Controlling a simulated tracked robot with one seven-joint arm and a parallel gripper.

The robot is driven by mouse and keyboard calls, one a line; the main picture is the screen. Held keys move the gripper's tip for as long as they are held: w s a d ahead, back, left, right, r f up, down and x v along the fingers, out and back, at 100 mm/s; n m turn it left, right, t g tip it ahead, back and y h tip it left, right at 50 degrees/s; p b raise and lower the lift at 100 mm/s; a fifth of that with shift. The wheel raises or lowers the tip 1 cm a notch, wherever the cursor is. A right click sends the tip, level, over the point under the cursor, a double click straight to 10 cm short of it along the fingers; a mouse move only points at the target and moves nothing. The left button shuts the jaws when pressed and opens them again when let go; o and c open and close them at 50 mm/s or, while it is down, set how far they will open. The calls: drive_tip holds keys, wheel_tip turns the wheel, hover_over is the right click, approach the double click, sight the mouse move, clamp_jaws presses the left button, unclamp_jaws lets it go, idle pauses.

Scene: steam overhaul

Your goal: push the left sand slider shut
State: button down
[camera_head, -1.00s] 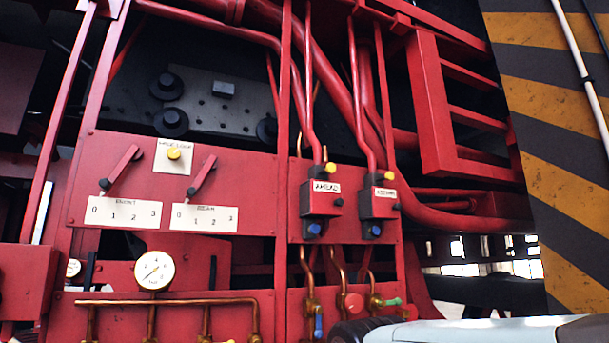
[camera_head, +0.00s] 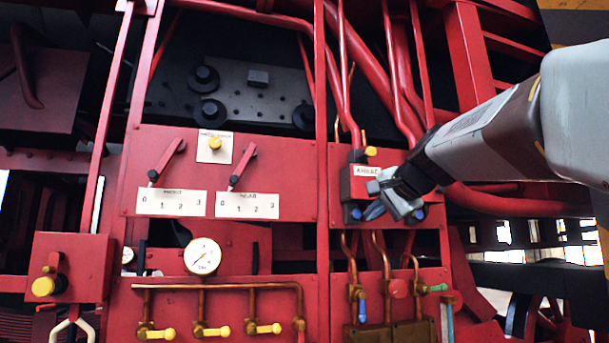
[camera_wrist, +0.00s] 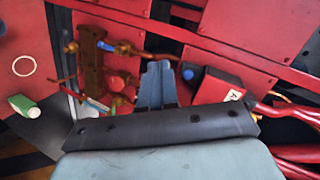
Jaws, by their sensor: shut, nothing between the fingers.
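No label naming a sand slider is legible. A red box (camera_head: 360,188) with a label that seems to read "AHEAD" hangs on the right red panel, with a yellow knob (camera_head: 371,151) above and a blue knob (camera_head: 355,214) below. My gripper (camera_head: 374,211) is shut and empty, with its fingertips close in front of the box's lower right; contact cannot be told. A second similar box is mostly hidden behind my gripper; a blue knob (camera_head: 418,214) shows. In the wrist view, my shut fingers (camera_wrist: 157,85) are left of a labelled box (camera_wrist: 214,88) and its blue knob (camera_wrist: 188,74).
Two red levers stand over number plates (camera_head: 171,203) on the left panel. Below are a pressure gauge (camera_head: 202,256), copper pipes with yellow handles (camera_head: 212,331), a blue handle (camera_head: 361,308) and a green handle (camera_head: 436,288). Red pipes run above the boxes.

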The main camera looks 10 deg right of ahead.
sight(371, 153)
drive_tip(key=w+d+r+m+t+h, duration=0.1)
drive_tip(key=d+r+m+t, duration=0.1)
drive_tip(key=d+r, duration=0.3)
drive_tip(key=d+r+m+t, duration=0.1)
drive_tip(key=d+r+m, duration=0.1)
drive_tip(key=r, duration=0.6)
drive_tip(key=w+d+r+m+t+h, duration=0.1)
drive_tip(key=d+r+m+t, duration=0.1)
drive_tip(key=d+r, duration=0.3)
drive_tip(key=w, duration=0.4)
drive_tip(key=w+a+r, duration=0.1)
drive_tip(key=w, duration=0.9)
drive_tip(key=shift+a+r, duration=0.35)
drive_tip(key=shift+r, duration=0.05)
drive_tip(key=w, duration=0.3)
drive_tip(key=shift+w, duration=0.4)
drive_tip(key=shift+a+r, duration=0.1)
drive_tip(key=shift+r, duration=0.05)
drive_tip(key=shift+s, duration=0.1)
